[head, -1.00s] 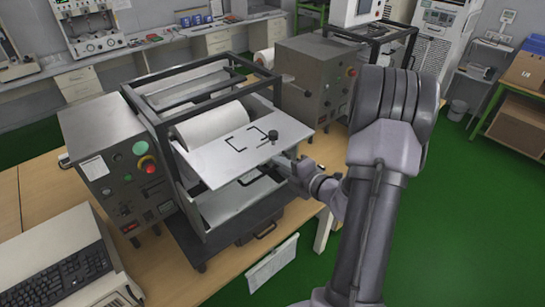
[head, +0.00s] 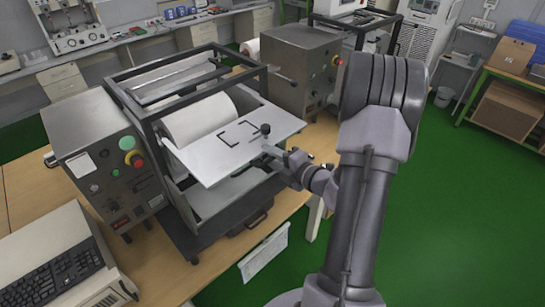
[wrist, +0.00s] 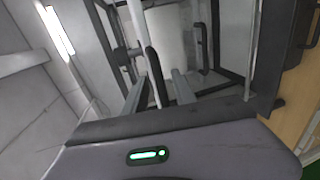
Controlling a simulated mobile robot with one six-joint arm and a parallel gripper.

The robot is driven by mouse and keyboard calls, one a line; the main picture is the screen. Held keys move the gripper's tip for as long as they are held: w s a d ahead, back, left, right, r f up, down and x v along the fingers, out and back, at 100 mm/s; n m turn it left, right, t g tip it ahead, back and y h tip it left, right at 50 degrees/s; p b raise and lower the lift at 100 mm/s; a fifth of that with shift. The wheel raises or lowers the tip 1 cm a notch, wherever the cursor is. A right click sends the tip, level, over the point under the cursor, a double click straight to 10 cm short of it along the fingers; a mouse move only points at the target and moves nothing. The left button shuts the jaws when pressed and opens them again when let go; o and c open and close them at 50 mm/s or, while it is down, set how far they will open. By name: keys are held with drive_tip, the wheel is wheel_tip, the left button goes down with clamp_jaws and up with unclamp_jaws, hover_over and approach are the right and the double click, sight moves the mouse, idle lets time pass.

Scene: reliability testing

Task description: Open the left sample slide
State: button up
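The left sample slide (head: 215,158) is a flat pale plate with black corner marks and a black knob (head: 265,129) near its right edge. It juts forward from the dark frame of the left machine (head: 107,158), in front of a white roll (head: 197,118). My gripper (head: 272,155) is at the slide's right edge, just below the knob. In the wrist view my gripper (wrist: 160,95) has its two grey fingers apart. A dark curved bar (wrist: 154,72) shows between them; contact with it cannot be told.
A second similar machine (head: 297,62) stands behind to the right. A computer with a black keyboard (head: 55,280) is on the wooden table at lower left. A white panel (head: 264,252) hangs at the table's front edge.

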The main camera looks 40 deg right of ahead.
drive_tip(key=v, duration=1.7)
drive_tip(key=shift+s+p, duration=0.2)
drive_tip(key=shift+p, duration=0.15)
